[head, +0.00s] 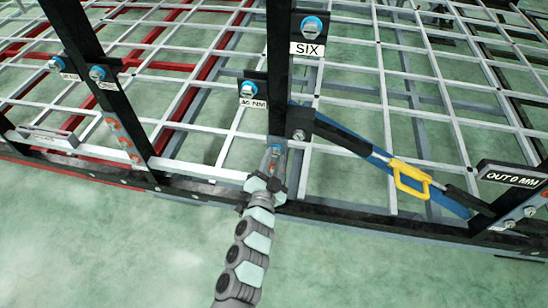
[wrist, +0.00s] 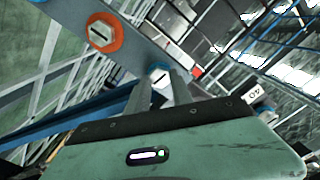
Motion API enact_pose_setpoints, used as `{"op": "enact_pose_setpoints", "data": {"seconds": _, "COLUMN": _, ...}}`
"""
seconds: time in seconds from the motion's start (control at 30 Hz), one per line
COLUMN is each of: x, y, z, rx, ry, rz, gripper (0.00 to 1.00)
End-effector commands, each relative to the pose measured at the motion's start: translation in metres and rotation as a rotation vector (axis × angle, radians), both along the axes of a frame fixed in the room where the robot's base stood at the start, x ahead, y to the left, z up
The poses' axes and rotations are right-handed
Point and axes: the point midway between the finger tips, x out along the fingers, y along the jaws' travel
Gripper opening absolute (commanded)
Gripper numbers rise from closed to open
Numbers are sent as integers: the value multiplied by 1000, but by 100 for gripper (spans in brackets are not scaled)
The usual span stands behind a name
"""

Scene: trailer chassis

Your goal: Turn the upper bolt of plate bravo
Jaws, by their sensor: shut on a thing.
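My gripper (head: 274,160) is at the foot of the middle black post, in front of a small grey plate. In the wrist view, its two fingers (wrist: 160,88) stand on either side of a blue-ringed bolt (wrist: 159,73) and are shut on it. The grey plate (wrist: 138,48) also carries an orange-ringed bolt (wrist: 103,32), apart from the fingers. In the head view, the blue bolt (head: 277,148) shows small at the plate's top. My gripper hides part of the plate. I cannot read a name bravo on it.
The middle post bears a "SIX" sign (head: 307,48) and a "40 NM" sign (head: 253,103), each under a blue-ringed bolt. A blue strap with a yellow buckle (head: 410,178) runs right. The left post has several orange-marked bolts (head: 125,143). The green floor in front is clear.

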Motion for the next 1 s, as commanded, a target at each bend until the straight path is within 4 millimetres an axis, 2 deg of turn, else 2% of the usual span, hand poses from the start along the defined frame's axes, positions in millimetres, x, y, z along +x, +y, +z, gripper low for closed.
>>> {"op": "enact_pose_setpoints", "data": {"seconds": 0.6, "x": 0, "y": 0, "z": 0, "rx": 567, "ry": -115, "rz": 1, "gripper": 0}}
{"op": "enact_pose_setpoints", "data": {"seconds": 1.0, "x": 0, "y": 1, "z": 2, "rx": 817, "ry": -164, "rz": 4, "gripper": 0}}
